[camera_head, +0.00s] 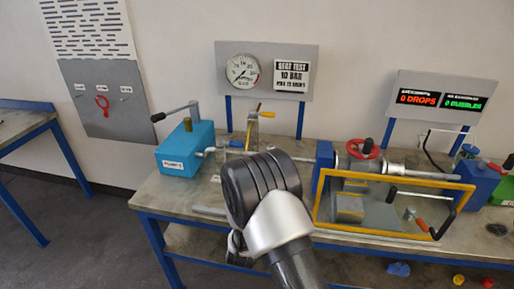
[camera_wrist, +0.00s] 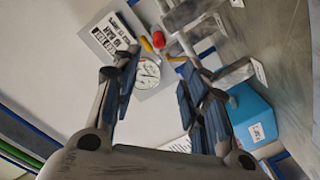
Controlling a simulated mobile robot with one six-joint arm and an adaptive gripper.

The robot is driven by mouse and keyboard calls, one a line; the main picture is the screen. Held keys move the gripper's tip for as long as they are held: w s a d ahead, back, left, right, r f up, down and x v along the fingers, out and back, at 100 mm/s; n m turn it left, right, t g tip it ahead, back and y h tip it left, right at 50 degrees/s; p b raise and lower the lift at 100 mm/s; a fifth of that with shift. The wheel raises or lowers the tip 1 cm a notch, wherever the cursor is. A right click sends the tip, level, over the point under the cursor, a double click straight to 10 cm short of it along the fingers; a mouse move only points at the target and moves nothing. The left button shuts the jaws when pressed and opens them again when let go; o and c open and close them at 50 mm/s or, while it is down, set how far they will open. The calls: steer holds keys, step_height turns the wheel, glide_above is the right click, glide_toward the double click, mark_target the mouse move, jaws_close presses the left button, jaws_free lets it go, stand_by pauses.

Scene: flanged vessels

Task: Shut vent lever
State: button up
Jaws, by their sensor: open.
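A small lever with a yellow handle (camera_head: 266,114) sits on a brass-coloured upright (camera_head: 252,132) beside the blue pump box. No label shows that it is the vent lever. In the wrist view, a yellow handle (camera_wrist: 146,45) and a red knob (camera_wrist: 158,40) show beyond the fingertips, with another yellow piece (camera_wrist: 177,59) near the right finger. My gripper (camera_wrist: 158,66) is open, with nothing between its fingers. It appears apart from the levers, though the distance is unclear. In the head view my wrist hides most of the gripper and part of the bench fittings.
The blue pump box (camera_head: 186,147) has a raised handle (camera_head: 178,112). A pressure gauge (camera_head: 243,71) is on the back board. A yellow-framed guard (camera_head: 390,232) and a red handwheel (camera_head: 363,148) stand to the right. Bare bench (camera_head: 160,190) shows at the front left.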

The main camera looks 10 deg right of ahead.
steer(key=b+x, duration=0.3)
steer(key=x, duration=1.4)
steer(key=shift+w, duration=0.15)
steer(key=shift+r, duration=0.1)
jaws_close()
